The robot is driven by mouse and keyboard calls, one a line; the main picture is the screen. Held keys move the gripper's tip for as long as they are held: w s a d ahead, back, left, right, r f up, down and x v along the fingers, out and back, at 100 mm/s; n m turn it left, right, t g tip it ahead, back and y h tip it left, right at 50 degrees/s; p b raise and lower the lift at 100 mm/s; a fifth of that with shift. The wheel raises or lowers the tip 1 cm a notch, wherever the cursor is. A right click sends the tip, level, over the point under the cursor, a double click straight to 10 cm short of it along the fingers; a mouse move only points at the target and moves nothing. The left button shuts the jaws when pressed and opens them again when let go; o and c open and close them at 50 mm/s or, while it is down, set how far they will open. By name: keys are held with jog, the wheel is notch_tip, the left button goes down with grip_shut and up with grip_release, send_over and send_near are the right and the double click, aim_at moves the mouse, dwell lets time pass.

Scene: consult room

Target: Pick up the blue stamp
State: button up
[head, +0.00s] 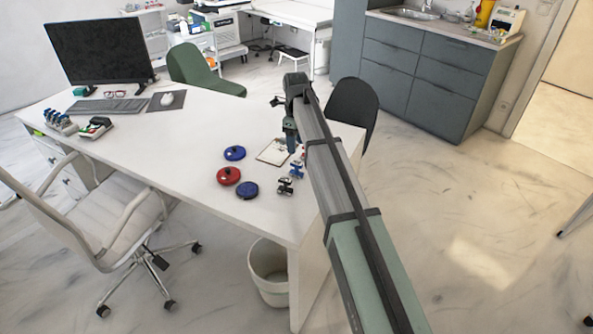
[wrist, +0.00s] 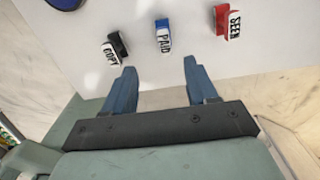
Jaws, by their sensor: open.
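The blue stamp (wrist: 163,40), with a white label reading PAID, lies on the white desk in the wrist view, between a black stamp (wrist: 115,47) marked COPY and a red stamp (wrist: 226,22) marked SEEN. My gripper (wrist: 160,78) is open and empty, its two blue-grey fingers apart. The blue stamp shows beyond the fingertips, roughly in line with the gap between them and not touched. In the head view the blue stamp (head: 297,170) is near the desk's right edge, beside my arm; the black stamp (head: 285,187) is in front of it.
Round ink pads in blue (head: 235,153), red (head: 229,176) and dark blue (head: 247,190) lie left of the stamps. A clipboard (head: 270,153) lies behind. A monitor (head: 98,50) and keyboard (head: 108,106) stand far left. The desk's middle is clear.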

aim_at(297, 162)
notch_tip(297, 162, down, 7)
jog(key=shift+r, duration=0.2)
jog(key=shift+w+f, duration=0.2)
jog(key=shift+f, duration=1.1)
jog(key=shift+w+f, duration=0.2)
jog(key=shift+f, duration=1.1)
grip_shut()
